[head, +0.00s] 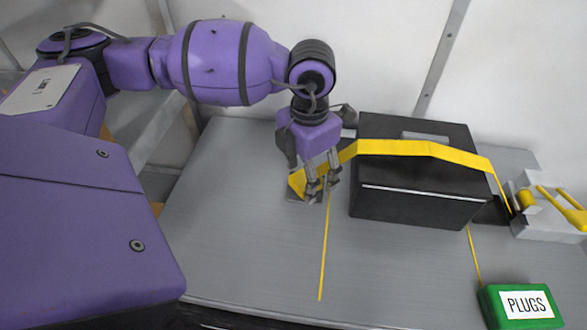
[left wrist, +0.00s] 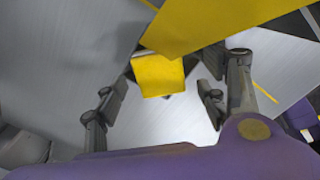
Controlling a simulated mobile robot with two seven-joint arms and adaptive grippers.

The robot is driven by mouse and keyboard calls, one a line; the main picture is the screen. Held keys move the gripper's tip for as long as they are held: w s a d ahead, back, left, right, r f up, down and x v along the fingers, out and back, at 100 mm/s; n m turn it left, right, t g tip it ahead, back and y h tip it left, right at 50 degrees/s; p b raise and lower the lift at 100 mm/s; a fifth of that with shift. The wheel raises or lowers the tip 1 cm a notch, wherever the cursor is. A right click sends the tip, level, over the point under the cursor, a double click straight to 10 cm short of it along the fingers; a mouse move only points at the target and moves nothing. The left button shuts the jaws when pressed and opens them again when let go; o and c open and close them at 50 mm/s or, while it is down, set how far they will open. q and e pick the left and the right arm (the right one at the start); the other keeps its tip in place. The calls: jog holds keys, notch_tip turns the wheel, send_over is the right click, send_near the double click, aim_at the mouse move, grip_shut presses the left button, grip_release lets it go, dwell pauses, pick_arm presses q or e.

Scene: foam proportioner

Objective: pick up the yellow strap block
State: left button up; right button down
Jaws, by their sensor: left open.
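The yellow strap block (head: 297,183) is at the left end of the yellow strap, low beside the black box; my fingers partly cover it in the head view. In the left wrist view the yellow block (left wrist: 158,76) shows as a small yellow face between and just beyond the fingertips. My left gripper (head: 322,186) points down at it, and it also shows in the left wrist view (left wrist: 163,93). Its fingers are apart, with visible gaps on both sides of the block. Whether a fingertip touches it cannot be told. My right gripper is not in view.
The yellow strap (head: 395,147) runs over the black box (head: 420,190) to a grey fixture with a yellow handle (head: 547,208) at right. Thin yellow lines mark the grey table (head: 240,230), whose left front is clear.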

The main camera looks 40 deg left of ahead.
pick_arm(q)
jog(key=shift+f, duration=0.6)
jog(key=c, duration=1.4)
jog(key=shift+r, duration=0.1)
